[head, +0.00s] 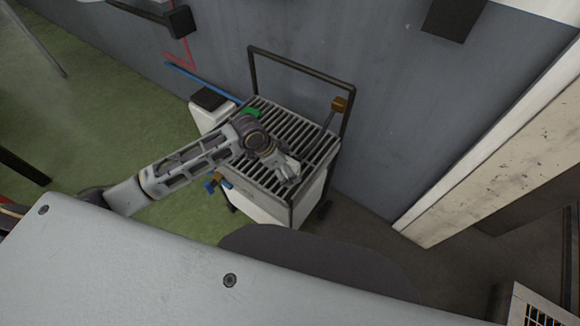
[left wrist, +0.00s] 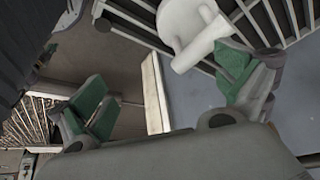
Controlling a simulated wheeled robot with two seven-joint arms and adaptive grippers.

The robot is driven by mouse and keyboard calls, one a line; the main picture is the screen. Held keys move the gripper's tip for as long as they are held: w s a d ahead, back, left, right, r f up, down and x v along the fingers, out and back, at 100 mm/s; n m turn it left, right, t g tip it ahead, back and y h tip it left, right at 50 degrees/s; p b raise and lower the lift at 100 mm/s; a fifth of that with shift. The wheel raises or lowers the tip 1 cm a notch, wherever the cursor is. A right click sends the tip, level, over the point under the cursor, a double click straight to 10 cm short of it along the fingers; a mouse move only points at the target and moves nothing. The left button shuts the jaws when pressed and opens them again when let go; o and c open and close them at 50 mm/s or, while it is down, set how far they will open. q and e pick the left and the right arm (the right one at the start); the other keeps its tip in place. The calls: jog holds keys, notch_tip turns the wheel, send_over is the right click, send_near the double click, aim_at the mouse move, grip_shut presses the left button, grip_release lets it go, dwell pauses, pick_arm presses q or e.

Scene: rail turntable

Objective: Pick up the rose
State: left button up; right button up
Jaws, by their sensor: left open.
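My left gripper (head: 287,168) reaches in from the left over a slatted cart top (head: 262,184). In the left wrist view its two green-padded fingers (left wrist: 168,88) are spread wide with nothing gripped between them. A white piece with a rounded, flared end and a short cylindrical stem (left wrist: 190,35) lies by the slats near the right-hand finger. It may be the rose, but I cannot be certain. Whether the finger touches it is unclear. In the head view the gripper and the pale piece there are hard to tell apart. My right gripper is not in view.
The cart has a raised dark handle frame (head: 300,62) against a grey wall (head: 395,120). A green item (head: 252,113) lies on the slats and an orange-brown block (head: 340,103) is on the frame. A white box with a dark top (head: 210,98) stands at the cart's left.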

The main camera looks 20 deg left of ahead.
pick_arm(q)
jog(key=w+a+r+m+g, duration=0.1)
jog(key=w+a+r, duration=0.2)
jog(key=a, duration=0.3)
jog(key=shift+a+r+y+b, duration=0.25)
jog(key=shift+r+y+b, duration=0.05)
jog(key=shift+r, duration=0.25)
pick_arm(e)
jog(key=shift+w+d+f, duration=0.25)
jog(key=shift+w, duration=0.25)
pick_arm(q)
jog(key=shift+f, duration=0.1)
jog(key=shift+x, duration=4.25)
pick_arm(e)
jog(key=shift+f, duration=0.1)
pick_arm(q)
jog(key=shift+d, duration=0.1)
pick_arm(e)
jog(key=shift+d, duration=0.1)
pick_arm(q)
jog(key=shift+x, duration=2.6)
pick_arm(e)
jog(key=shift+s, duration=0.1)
